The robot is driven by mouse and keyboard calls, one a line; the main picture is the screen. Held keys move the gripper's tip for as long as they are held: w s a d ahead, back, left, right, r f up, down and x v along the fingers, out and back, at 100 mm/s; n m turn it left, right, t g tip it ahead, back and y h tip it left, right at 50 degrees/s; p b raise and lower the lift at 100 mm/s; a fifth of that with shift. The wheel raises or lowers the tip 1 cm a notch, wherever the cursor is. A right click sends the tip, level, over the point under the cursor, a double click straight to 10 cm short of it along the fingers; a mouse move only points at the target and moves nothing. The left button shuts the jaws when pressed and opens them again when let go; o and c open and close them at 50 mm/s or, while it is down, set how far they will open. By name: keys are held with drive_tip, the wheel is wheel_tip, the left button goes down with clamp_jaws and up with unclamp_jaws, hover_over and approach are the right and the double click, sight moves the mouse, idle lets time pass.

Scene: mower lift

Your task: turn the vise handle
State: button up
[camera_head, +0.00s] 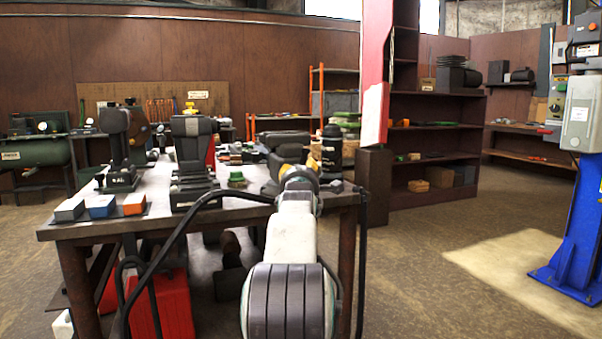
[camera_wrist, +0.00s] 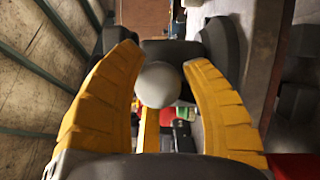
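A dark vise (camera_head: 284,142) stands on the right part of the workbench, partly hidden by my arm. My gripper (camera_head: 298,168) is at the vise's near side, its yellow fingers small and partly covered in the head view. In the wrist view my gripper (camera_wrist: 162,62) has its two yellow fingers spread apart. A round grey knob (camera_wrist: 158,85), seemingly the end of the vise handle, sits between them. Narrow gaps seem to show beside the knob, and I see no firm grip on it. The rest of the handle is hidden behind the knob and gripper.
The workbench (camera_head: 60,232) carries machines and a row of grey, blue and orange blocks (camera_head: 101,206). A red can (camera_head: 163,305) is under it. A red post (camera_head: 375,80) rises behind its right end. Open floor (camera_head: 455,235) lies to the right, before a blue stand (camera_head: 578,235).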

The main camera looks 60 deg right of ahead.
drive_tip(key=shift+r, duration=0.15)
drive_tip(key=c, duration=0.6)
drive_tip(key=shift+o, duration=0.2)
drive_tip(key=shift+r+m+p, duration=0.2)
drive_tip(key=shift+m+p, duration=0.2)
drive_tip(key=shift+p, duration=0.05)
drive_tip(key=shift+f+m+y, duration=0.1)
drive_tip(key=shift+m+y, duration=0.2)
drive_tip(key=o, duration=0.9)
drive_tip(key=shift+a, duration=0.1)
drive_tip(key=o, duration=0.4)
drive_tip(key=shift+f, duration=0.15)
drive_tip(key=shift+v, duration=6)
